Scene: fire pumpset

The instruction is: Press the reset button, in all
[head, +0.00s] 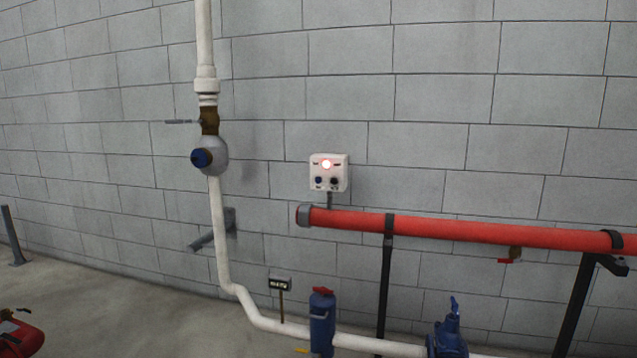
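A small white control box (329,172) is fixed to the grey block wall, just above the left end of a red pipe. A round light (326,164) glows red-white in its upper middle. Below the light are two small round controls: a dark blue one (319,180) on the left and a black one (334,181) on the right. Their labels are too small to read, so I cannot tell which is the reset button. Neither of my grippers is in view.
A red horizontal pipe (455,230) on dark posts runs right below the box. A white pipe (219,230) with a valve stands left. A blue cylinder (322,325) and a blue valve (447,335) stand in front. Open floor (120,305) lies at the left.

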